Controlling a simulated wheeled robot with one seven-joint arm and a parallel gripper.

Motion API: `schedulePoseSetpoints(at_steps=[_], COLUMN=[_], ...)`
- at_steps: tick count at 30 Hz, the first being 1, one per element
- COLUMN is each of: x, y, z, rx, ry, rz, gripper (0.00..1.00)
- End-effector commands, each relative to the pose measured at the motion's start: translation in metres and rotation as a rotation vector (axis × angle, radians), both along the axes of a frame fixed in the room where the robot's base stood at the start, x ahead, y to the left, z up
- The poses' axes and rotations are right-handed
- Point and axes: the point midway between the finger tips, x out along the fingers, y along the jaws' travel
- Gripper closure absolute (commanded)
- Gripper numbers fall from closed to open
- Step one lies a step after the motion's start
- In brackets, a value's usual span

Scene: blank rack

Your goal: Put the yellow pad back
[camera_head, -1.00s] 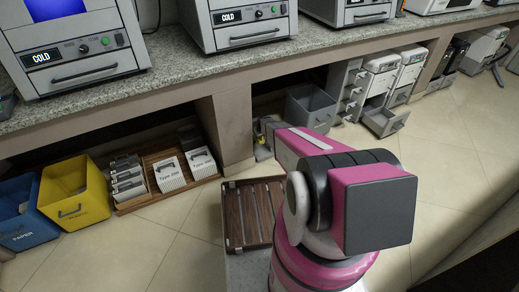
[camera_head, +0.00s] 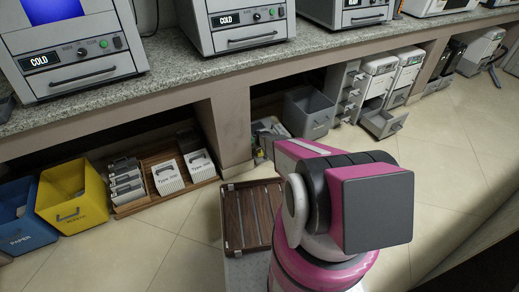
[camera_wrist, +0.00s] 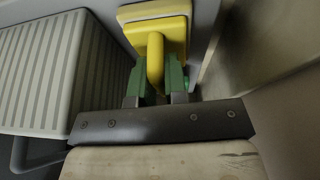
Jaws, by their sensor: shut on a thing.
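The yellow pad (camera_wrist: 152,30) shows at the top of the wrist view, with a yellow handle standing out from it. My gripper (camera_wrist: 158,80) is shut on this handle, with a green finger on each side. In the head view my pink and grey arm reaches under the counter and hides most of the gripper. Only a small yellow spot (camera_head: 262,150) shows there, near the counter's support post. I cannot tell from these views what the pad's far side touches.
A ribbed white case (camera_wrist: 40,75) is close on the left in the wrist view, and a pale wall (camera_wrist: 250,60) is close on the right. A grey open bin (camera_head: 308,112) stands under the counter.

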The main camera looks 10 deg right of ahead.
Motion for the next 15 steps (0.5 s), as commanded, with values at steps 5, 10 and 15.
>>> schedulePoseSetpoints(at_steps=[5, 10, 15], x=[-0.0001, -0.0001, -0.0001], y=[0.0000, 0.0001, 0.0001], z=[0.0008, -0.0012, -0.0011], rx=[0.000, 0.000, 0.000], ry=[0.000, 0.000, 0.000], rz=[0.000, 0.000, 0.000], gripper=[1.00, 0.67, 0.61])
